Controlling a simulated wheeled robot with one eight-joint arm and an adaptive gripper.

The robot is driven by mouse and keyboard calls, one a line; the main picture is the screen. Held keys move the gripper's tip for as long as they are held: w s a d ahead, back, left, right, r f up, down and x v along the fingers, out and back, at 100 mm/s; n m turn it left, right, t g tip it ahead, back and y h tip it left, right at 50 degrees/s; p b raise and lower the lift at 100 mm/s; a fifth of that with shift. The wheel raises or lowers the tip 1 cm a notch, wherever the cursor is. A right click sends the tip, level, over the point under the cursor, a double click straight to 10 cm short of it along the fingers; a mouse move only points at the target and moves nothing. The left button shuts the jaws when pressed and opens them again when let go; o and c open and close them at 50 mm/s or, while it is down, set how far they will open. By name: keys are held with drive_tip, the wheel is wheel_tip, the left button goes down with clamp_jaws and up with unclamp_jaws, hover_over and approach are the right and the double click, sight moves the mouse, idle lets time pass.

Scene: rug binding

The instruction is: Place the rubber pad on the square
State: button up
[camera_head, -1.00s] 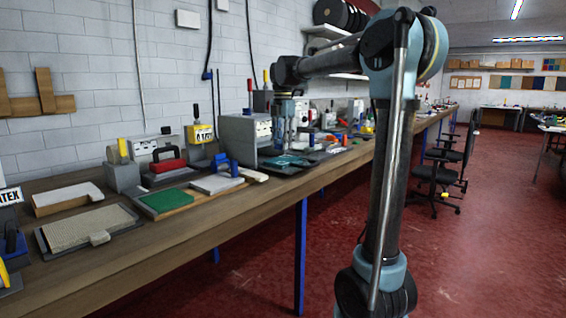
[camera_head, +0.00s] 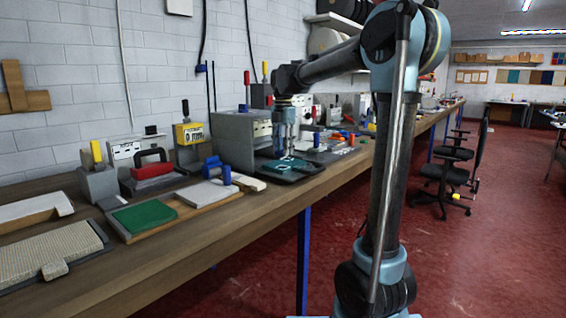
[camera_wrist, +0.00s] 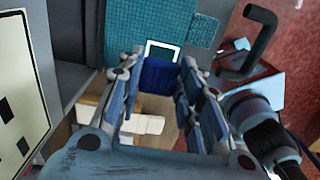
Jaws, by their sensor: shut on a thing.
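My gripper (camera_wrist: 158,82) is shut on a dark blue piece (camera_wrist: 160,76), which appears to be the rubber pad. In the head view, my gripper (camera_head: 285,148) points down over a teal textured rug piece (camera_head: 287,165) on a dark tray. In the wrist view, the teal rug piece (camera_wrist: 140,30) lies just beyond the fingers. A white square outline (camera_wrist: 163,43) shows at the far edge of the blue piece, partly hidden by it. I cannot tell whether the blue piece touches the rug.
A grey machine (camera_head: 232,140) stands left of my gripper, close by. A board with a green pad (camera_head: 145,216) and a grey pad (camera_head: 205,192) lies at left on the bench (camera_head: 190,240). A dark handle (camera_wrist: 255,40) rises right of the fingers in the wrist view.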

sight(283, 167)
drive_tip(key=shift+f, duration=2.35)
drive_tip(key=o, duration=0.9)
drive_tip(key=shift+f, duration=0.1)
wheel_tip(283, 167, up, 12)
drive_tip(key=shift+r, duration=0.15)
